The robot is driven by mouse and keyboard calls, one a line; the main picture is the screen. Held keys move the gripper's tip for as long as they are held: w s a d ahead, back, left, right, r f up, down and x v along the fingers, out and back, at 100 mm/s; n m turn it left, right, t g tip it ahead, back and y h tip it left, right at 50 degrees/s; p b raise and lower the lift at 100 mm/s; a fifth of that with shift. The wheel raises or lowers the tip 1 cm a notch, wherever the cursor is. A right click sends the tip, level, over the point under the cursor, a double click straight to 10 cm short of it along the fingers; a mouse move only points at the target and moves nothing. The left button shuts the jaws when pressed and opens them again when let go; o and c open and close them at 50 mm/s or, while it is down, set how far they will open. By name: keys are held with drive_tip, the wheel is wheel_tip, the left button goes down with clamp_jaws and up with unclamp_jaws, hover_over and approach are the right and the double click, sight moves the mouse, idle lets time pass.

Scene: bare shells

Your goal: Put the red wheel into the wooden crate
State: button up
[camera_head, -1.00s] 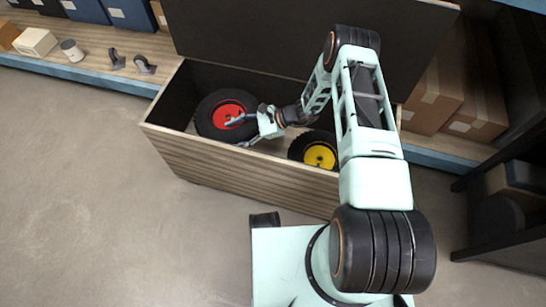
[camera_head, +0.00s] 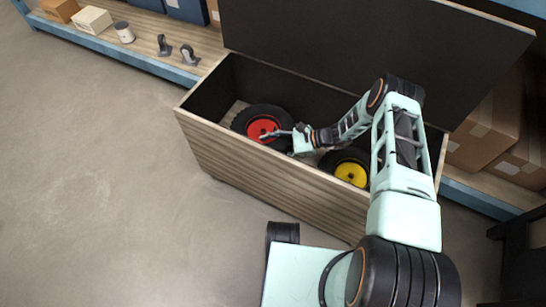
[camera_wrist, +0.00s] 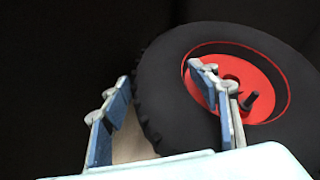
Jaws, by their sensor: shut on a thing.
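The wooden crate (camera_head: 255,183) stands open in the middle of the head view. The red wheel (camera_head: 262,129), a black tyre with a red hub, is inside its left part, below the rim. My gripper (camera_head: 284,134) reaches into the crate and is shut on the red wheel. In the wrist view the wheel (camera_wrist: 180,110) is large, with one finger across its red hub and the other beside the tyre's outer edge. The wheel's underside is hidden, so I cannot tell whether it touches the floor of the crate.
A wheel with a yellow hub (camera_head: 351,173) lies in the crate right of my gripper. The dark lid (camera_head: 340,45) stands raised behind. A shelf with a can (camera_head: 124,32) and casters (camera_head: 188,55) is at the left. Cardboard boxes (camera_head: 490,125) are behind right. The floor at left is clear.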

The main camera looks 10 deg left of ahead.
sight(285, 151)
drive_tip(key=shift+f+b, duration=0.8)
drive_tip(key=shift+f, duration=1.35)
drive_tip(key=o, duration=1.8)
drive_tip(key=shift+f, duration=0.2)
drive_tip(key=shift+r, duration=0.15)
drive_tip(key=p+v, duration=0.2)
drive_tip(key=v, duration=1)
